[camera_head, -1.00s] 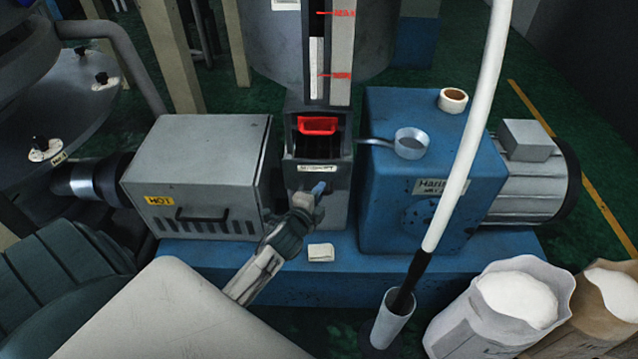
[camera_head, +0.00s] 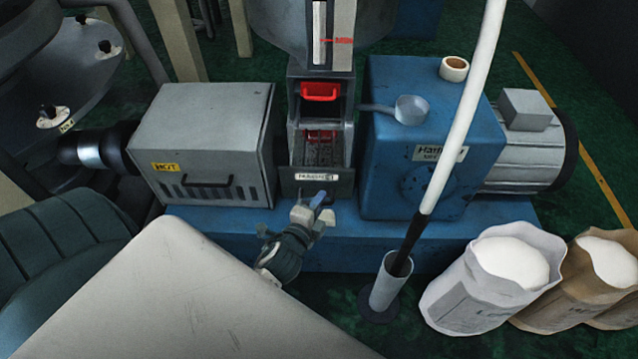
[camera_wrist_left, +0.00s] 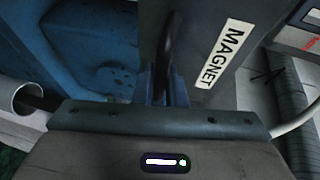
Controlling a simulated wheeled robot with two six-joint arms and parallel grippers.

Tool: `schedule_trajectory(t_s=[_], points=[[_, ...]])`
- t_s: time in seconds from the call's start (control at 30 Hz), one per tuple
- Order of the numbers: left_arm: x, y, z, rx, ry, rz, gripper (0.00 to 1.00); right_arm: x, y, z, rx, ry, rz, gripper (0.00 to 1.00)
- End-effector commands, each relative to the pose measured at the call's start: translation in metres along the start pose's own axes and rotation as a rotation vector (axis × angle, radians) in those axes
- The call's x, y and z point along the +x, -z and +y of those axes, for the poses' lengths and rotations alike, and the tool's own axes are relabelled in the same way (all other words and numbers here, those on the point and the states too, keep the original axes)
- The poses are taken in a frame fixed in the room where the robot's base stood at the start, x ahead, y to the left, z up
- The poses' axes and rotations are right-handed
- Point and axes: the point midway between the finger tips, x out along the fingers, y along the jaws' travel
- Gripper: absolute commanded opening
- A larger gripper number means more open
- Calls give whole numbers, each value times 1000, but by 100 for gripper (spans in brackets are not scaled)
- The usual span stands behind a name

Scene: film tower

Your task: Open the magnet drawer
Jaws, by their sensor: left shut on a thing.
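The magnet drawer (camera_head: 318,181) is pulled out toward me from the grey housing between the silver box and the blue gearbox. Dark bars and a red piece show inside it. Its front carries a white MAGNET label, which also shows on the drawer front (camera_wrist_left: 222,50) in the left wrist view. My left gripper (camera_head: 318,200) is at the drawer's front, below the label. In the left wrist view its fingers (camera_wrist_left: 165,88) are shut on the dark drawer handle (camera_wrist_left: 167,50). My right gripper is not in view.
The silver box marked HOT (camera_head: 205,135) stands left of the drawer. The blue gearbox (camera_head: 400,170) with a scoop (camera_head: 411,108) and tape roll (camera_head: 453,68) stands right. A white pole in a tube (camera_head: 388,285) and paper sacks (camera_head: 478,295) stand front right.

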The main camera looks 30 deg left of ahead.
Motion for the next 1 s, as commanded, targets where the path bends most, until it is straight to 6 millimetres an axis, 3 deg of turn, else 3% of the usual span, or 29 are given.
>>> schedule_trajectory(t_s=[0.1,0.13,0.23,0.63,1.0], points=[[0,0,1,0,-1,0,0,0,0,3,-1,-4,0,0],[0,0,1,0,-1,0,13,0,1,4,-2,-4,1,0],[0,0,1,0,-1,0,32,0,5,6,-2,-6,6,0],[-7,0,2,0,-2,0,32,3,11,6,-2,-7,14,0],[-72,0,4,-1,-3,0,32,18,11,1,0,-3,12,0]])
